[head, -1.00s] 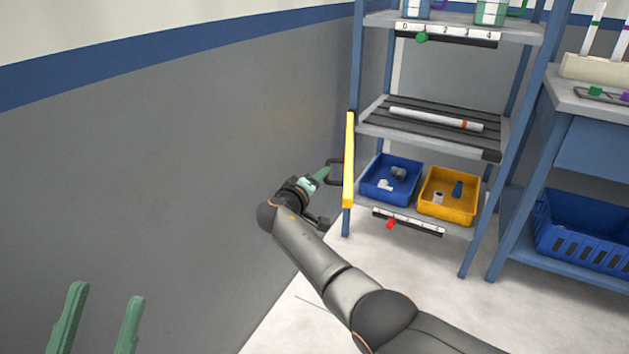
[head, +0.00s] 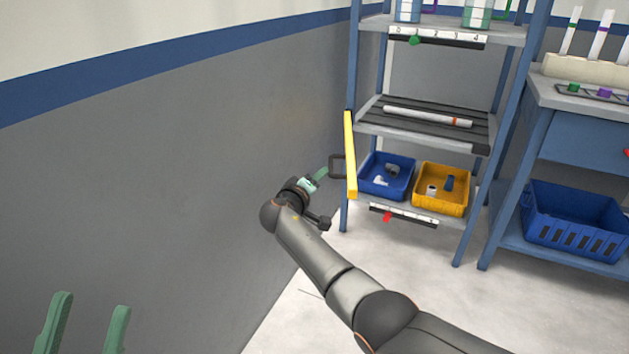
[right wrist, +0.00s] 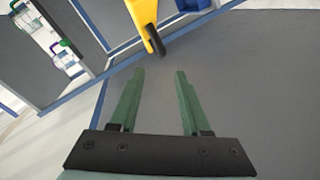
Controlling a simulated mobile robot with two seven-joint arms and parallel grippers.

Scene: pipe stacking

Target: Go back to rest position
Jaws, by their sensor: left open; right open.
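My left gripper (head: 91,302) shows at the bottom left of the head view, two green fingers apart with nothing between them. My right arm reaches in from the lower right. My right gripper (head: 322,174) is beside the black handle (head: 337,166) on the yellow panel (head: 350,160) at the shelf's left side. In the head view I cannot tell whether it touches the handle. In the right wrist view my right gripper (right wrist: 160,72) has its green fingers apart and empty. A yellow part (right wrist: 143,14) with a dark end lies beyond the fingertips.
The blue-framed shelf (head: 365,131) holds a white pipe (head: 428,116), a blue bin (head: 365,187) and a yellow bin (head: 440,208). A workbench (head: 553,96) with a blue crate (head: 570,235) stands at the right. The grey wall (head: 150,190) is at the left. White floor (head: 380,265) shows between.

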